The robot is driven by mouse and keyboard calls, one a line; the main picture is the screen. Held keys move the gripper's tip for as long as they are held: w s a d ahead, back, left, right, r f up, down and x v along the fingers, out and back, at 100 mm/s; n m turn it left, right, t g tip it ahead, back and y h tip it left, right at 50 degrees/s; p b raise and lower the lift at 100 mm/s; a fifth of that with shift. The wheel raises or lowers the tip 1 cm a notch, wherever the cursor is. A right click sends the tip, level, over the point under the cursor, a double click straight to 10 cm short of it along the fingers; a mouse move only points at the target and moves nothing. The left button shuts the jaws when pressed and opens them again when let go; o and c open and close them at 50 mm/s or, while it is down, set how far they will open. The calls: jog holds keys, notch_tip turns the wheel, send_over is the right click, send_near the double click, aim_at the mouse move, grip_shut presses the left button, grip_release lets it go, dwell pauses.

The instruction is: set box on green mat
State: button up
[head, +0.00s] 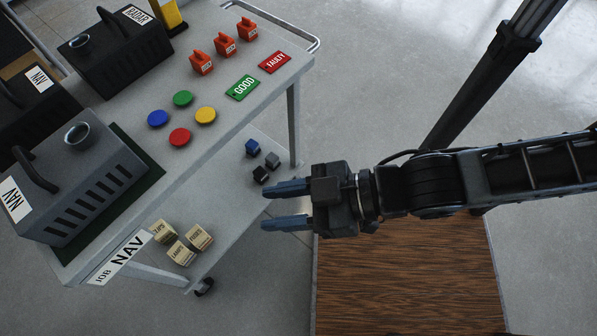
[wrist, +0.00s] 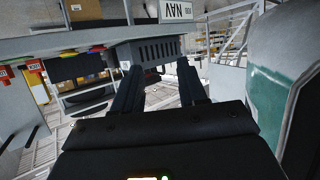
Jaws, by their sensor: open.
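A dark grey box labelled NAV (head: 75,185), with a handle, a round dial and side vents, stands upright on the near left end of the cart top. The dark green mat (head: 150,176) shows along its right and near sides; the rest is hidden under the box. In the wrist view, which looks upside down, the vented box (wrist: 155,50) shows beyond my fingers. My gripper (head: 267,207) is open and empty, pointing left, to the right of the cart and apart from the box. Its two fingers (wrist: 160,68) also show in the wrist view.
Small blocks lie on the lower shelf.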

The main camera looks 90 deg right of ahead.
jog(key=s+d+r+t, duration=0.1)
jog(key=s+d+r, duration=0.1)
jog(key=r, duration=0.3)
jog(key=shift+s+r+m+h, duration=0.3)
jog(key=shift+s+m+h, duration=0.1)
jog(key=shift+s, duration=0.4)
dwell(0.4)
